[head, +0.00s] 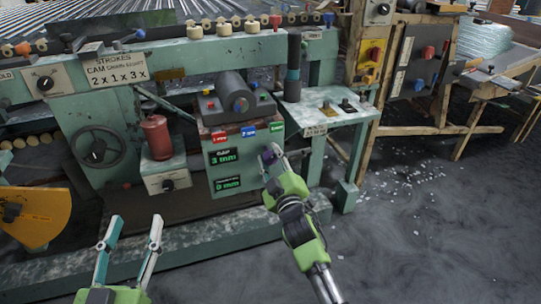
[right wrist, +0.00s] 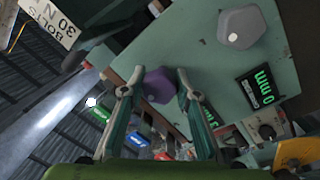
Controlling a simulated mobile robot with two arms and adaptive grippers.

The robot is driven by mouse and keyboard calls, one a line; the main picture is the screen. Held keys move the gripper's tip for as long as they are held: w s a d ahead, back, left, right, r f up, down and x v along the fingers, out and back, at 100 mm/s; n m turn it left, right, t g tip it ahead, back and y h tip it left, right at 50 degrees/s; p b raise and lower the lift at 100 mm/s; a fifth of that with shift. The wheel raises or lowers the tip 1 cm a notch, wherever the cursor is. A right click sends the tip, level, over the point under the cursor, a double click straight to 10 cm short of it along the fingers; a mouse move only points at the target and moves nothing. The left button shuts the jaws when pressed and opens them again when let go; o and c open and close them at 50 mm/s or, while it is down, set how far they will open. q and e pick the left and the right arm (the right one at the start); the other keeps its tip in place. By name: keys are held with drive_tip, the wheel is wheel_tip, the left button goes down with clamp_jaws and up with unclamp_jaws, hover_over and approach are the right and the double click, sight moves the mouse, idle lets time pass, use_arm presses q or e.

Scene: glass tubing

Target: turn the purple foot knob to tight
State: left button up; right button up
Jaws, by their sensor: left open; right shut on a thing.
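The purple foot knob (head: 267,157) is on the right side of the green machine cabinet (head: 236,186), mostly hidden by my right gripper in the head view. My right gripper (head: 272,152) is shut on it. In the right wrist view the purple knob (right wrist: 159,85) sits between the two fingertips (right wrist: 157,84) against the green panel. I cannot read its turn position against any mark. My left gripper (head: 137,218) is open and empty, low at the left in front of the machine base.
A grey knob (right wrist: 237,27) is on the same panel. Green displays (head: 223,157) read 3 mm and 0 mm, below red, blue and green labels. A red canister (head: 157,137) and handwheel (head: 97,147) stand left.

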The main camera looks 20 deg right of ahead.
use_arm(q)
drive_tip(key=shift+f+g, duration=0.3)
drive_tip(key=shift+f, duration=0.1)
use_arm(e)
drive_tip(key=o, duration=1.1)
drive_tip(key=s, duration=1.2)
drive_tip(key=shift+a+f, duration=0.15)
drive_tip(key=shift+f, duration=0.2)
